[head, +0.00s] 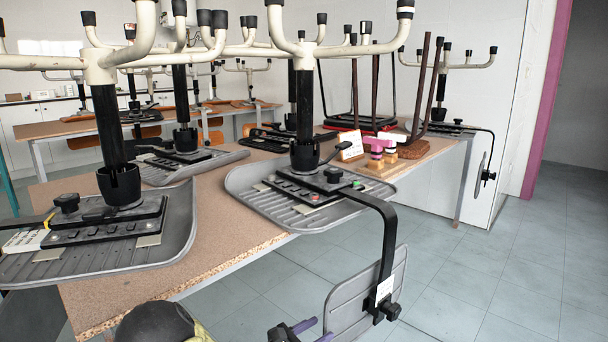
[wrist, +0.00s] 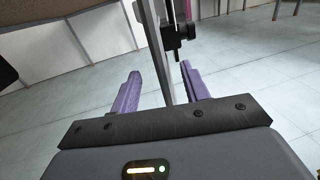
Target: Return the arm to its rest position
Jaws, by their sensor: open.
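My gripper (wrist: 160,85) is open in the wrist view, its two purple fingers spread apart. In the head view my gripper (head: 307,330) is low at the bottom edge, only partly in frame, just left of the grey chair backrest (head: 345,300) that hangs below the table edge. I cannot tell whether it touches the backrest.
Upside-down chairs with grey ribbed seats (head: 250,190) and pale legs rest on a brown table (head: 215,225). A purple and wooden object (head: 378,150) stands near its far end. Tiled floor (head: 500,270) is open on the right. A white wall and purple door frame (head: 545,100) stand behind.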

